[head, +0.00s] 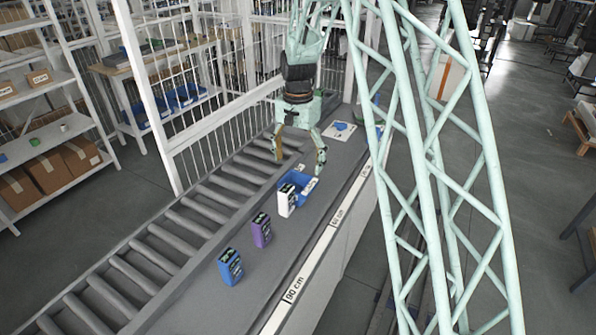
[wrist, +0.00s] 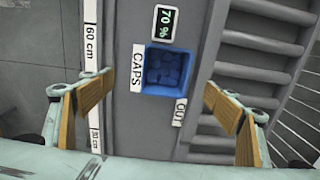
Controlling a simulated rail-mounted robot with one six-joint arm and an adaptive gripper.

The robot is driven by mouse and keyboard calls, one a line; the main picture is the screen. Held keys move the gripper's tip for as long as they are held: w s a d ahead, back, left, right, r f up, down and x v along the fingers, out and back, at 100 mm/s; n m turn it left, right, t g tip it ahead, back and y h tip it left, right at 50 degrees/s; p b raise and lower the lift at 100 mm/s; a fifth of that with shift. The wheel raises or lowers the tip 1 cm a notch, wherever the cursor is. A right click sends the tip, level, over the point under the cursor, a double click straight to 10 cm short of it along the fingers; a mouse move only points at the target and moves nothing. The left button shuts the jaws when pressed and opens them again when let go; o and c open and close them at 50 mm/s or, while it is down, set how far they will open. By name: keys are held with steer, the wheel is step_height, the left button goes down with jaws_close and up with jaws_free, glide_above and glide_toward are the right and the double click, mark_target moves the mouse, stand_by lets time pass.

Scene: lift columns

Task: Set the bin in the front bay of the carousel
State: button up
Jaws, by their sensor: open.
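A blue open-topped bin (head: 309,187) stands on the grey counter, below and just in front of my gripper (head: 299,163). In the wrist view the blue bin (wrist: 168,72) shows from above, ahead of my gripper (wrist: 158,96) and between its spread fingers. The fingers are open and apart from the bin, with nothing between them. White labels reading CAPS (wrist: 137,68) and OUT (wrist: 180,112) lie beside the bin. I cannot make out a carousel or its front bay in either view.
White (head: 286,203), purple (head: 261,231) and blue (head: 230,268) boxes stand in a row along the counter. A roller conveyor (head: 190,228) runs on the left. A white plate with a blue item (head: 341,127) lies farther back. A green lattice column (head: 430,170) rises at right.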

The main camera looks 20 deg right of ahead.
steer(key=shift+r, duration=1.55)
